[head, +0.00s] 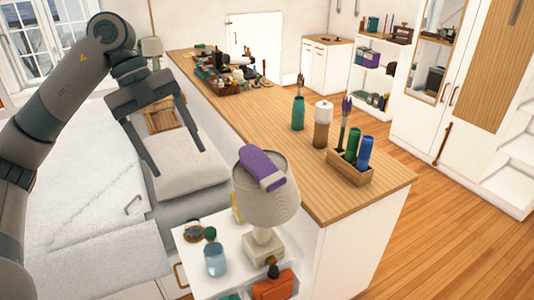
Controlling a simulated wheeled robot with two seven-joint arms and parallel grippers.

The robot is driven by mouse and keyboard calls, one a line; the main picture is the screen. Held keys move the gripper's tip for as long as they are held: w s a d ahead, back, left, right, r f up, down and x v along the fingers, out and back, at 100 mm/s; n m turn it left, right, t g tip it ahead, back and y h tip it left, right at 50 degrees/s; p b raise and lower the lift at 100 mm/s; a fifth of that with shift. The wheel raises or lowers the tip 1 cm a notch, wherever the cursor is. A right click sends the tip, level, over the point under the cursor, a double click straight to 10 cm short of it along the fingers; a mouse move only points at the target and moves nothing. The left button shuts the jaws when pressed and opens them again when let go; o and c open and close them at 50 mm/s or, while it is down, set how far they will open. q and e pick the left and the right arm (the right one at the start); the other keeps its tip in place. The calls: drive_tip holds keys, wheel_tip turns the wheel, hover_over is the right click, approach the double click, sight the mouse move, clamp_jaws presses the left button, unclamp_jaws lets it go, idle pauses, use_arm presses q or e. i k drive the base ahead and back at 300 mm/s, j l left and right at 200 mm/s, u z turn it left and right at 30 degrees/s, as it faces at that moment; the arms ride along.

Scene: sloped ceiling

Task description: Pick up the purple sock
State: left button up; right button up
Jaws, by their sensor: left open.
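The purple sock (262,167) with a pale end lies draped over the top of a beige lampshade (266,205). The lamp stands on a white bedside table (215,222) in the lower middle of the head view. My left gripper (179,161) is open and empty. Its two fingers point down over the bed, to the left of the lamp in the picture and apart from the sock. My right gripper is not in view.
A wooden counter (255,125) runs behind the lamp, holding a box of bottles (352,178), a green bottle (298,113) and a cluttered tray (222,85). The bed (90,215) is at left.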

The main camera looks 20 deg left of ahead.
sight(253, 159)
drive_tip(key=i, duration=0.85)
